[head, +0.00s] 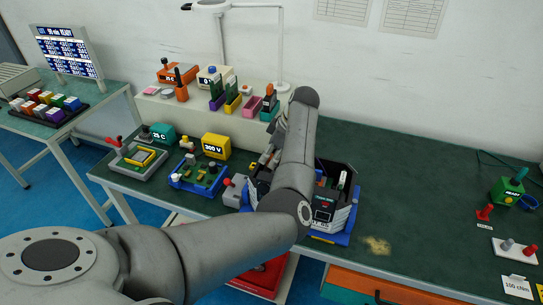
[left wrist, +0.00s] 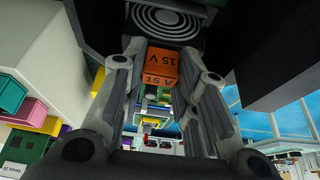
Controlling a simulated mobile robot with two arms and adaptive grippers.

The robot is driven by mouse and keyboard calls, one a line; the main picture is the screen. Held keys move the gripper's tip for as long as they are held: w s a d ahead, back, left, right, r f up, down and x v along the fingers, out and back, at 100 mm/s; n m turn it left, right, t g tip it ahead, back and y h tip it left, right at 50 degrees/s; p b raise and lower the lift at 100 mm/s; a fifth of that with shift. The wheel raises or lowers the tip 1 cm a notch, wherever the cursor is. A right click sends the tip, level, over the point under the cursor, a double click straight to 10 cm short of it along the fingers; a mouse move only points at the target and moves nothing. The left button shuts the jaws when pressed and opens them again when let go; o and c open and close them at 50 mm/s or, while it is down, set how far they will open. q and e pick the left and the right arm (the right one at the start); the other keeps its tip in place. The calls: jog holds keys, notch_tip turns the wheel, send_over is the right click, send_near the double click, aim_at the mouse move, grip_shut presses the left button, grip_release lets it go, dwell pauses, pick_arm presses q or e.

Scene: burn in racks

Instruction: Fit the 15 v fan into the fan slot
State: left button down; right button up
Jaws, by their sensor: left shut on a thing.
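My left gripper (left wrist: 160,85) is shut on the orange block marked 15 V (left wrist: 160,66), the part of the 15 V fan that shows between the fingers in the left wrist view. A round ringed grille (left wrist: 166,20) shows just past this block; I cannot tell whether it belongs to the fan. In the head view my left arm crosses the dark open unit (head: 325,205) on the bench and hides the held fan. I cannot make out the fan slot. My right gripper is not in view.
A blue tray (head: 342,235) lies under the unit. A blue board (head: 196,176), a yellow 300 V block (head: 216,147) and a grey tray (head: 137,165) are to the left. A pale raised shelf (head: 205,120) with coloured parts stands behind. The green bench (head: 420,185) is mostly clear right of the unit.

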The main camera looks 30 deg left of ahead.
pick_arm(q)
jog(key=shift+a+f, duration=0.1)
jog(key=shift+f, duration=0.55)
jog(key=shift+f, duration=0.15)
jog(key=c, duration=1.1)
grip_release()
jog(key=shift+c, duration=0.2)
jog(key=shift+r, duration=0.3)
jog(key=b+v, duration=0.2)
jog(key=v, duration=1)
